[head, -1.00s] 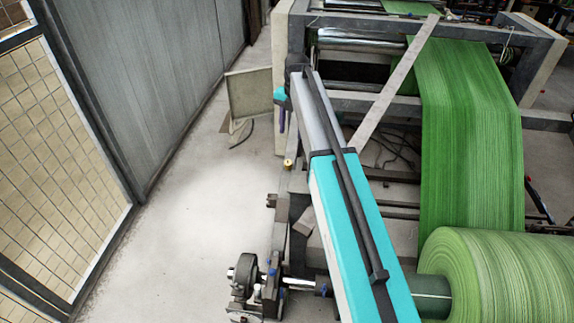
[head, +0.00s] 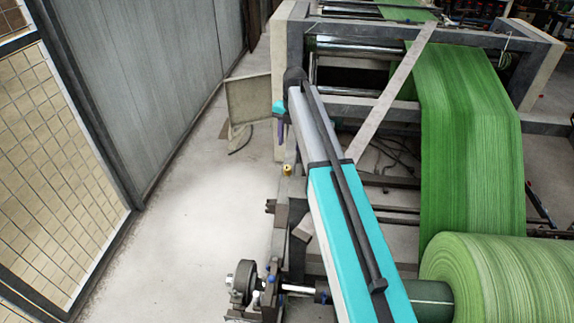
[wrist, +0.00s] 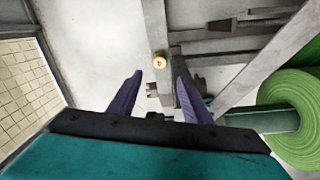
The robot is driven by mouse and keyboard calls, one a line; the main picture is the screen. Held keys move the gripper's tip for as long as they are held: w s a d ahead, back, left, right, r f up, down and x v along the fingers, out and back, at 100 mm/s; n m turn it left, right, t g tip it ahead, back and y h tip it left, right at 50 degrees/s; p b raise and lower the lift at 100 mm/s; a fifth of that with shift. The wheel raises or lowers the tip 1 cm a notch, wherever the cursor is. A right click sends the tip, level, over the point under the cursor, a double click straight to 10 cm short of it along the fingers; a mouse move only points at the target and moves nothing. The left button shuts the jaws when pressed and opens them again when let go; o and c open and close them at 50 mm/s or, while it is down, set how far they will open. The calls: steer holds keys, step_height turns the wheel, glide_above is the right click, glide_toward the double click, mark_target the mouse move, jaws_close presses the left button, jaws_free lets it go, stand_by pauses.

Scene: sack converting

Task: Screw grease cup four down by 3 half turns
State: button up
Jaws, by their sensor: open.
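A small brass grease cup (head: 287,169) stands on top of a grey post of the machine frame, left of my arm in the head view. It also shows in the wrist view (wrist: 159,62), as a round brass top seen from above. No number is readable on it. My gripper (wrist: 159,70) is open, with its two purple fingers apart and nothing between them. In the wrist view the cup appears between and just beyond the fingertips. In the head view a purple finger (head: 281,132) hangs above and slightly beyond the cup, apart from it.
A large green roll (head: 495,280) and its web (head: 465,140) are on the right. A diagonal grey bar (head: 393,90) crosses behind my arm. A shaft bracket (head: 244,280) stands at the near end. Open floor lies to the left, up to a mesh fence (head: 55,160).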

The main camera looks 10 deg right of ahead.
mark_target(288, 167)
steer(key=f, duration=0.4)
steer(key=f+p, duration=0.1)
steer(key=f, duration=0.3)
steer(key=f+p, duration=0.1)
steer(key=f, duration=0.3)
steer(key=shift+w+a, duration=0.25)
steer(key=shift+a, duration=0.1)
steer(key=c, duration=1.1)
steer(key=shift+o, duration=0.2)
steer(key=shift+m, duration=0.3)
